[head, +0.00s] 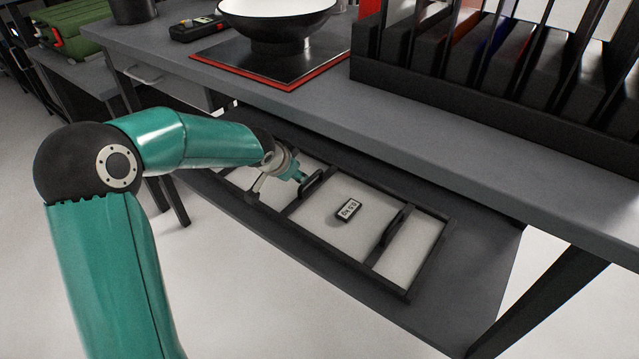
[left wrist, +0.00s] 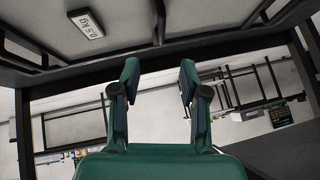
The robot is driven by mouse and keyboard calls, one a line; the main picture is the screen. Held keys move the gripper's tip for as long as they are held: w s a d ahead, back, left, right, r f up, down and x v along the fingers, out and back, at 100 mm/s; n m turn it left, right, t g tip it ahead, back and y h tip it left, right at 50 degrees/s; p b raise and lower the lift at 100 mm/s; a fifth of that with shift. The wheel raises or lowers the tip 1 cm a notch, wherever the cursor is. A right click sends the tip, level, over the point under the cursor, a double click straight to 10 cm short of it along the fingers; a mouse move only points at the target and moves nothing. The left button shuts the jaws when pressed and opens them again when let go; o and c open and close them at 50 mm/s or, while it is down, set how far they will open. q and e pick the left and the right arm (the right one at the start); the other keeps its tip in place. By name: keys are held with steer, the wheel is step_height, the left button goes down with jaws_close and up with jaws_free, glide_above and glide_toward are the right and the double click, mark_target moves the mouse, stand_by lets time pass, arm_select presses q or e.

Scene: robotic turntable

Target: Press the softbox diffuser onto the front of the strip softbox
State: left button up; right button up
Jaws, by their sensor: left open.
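The softbox diffuser (head: 330,222) looks to be the long white panel with a black frame, cross bars, two black handles and a "0.5 kg" label. It lies on the lower shelf under the bench, and its left part is partly hidden by my left arm. My left gripper (head: 296,174) is just beside the diffuser's left handle (head: 312,186). In the left wrist view my left gripper (left wrist: 160,76) is open with nothing between its fingers, and the panel (left wrist: 120,30) fills the top. I cannot make out the strip softbox as a separate thing. My right gripper is not in view.
The grey bench top (head: 300,95) overhangs the back of the shelf (head: 465,290). On it are a white bowl with a black outside (head: 285,22), a red-edged black plate (head: 275,68) and a black rack (head: 450,90). Open floor (head: 260,310) lies in front.

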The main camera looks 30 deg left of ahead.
mark_target(309, 180)
arm_select(q)
steer(key=x, duration=0.3)
steer(key=b+x, duration=0.1)
steer(key=x, duration=0.3)
steer(key=b+x, duration=0.1)
steer(key=x, duration=0.3)
steer(key=shift+w+a+r, duration=0.15)
steer(key=shift+a, duration=0.2)
steer(key=x, duration=0.1)
steer(key=b+x, duration=0.1)
steer(key=x, duration=0.2)
steer(key=shift+w+d+b, duration=0.15)
steer(key=shift+d+b, duration=0.05)
steer(key=shift+b, duration=0.15)
steer(key=shift+w+f, duration=0.35)
steer(key=shift+f, duration=0.2)
jaws_close()
steer(key=shift+r, duration=0.1)
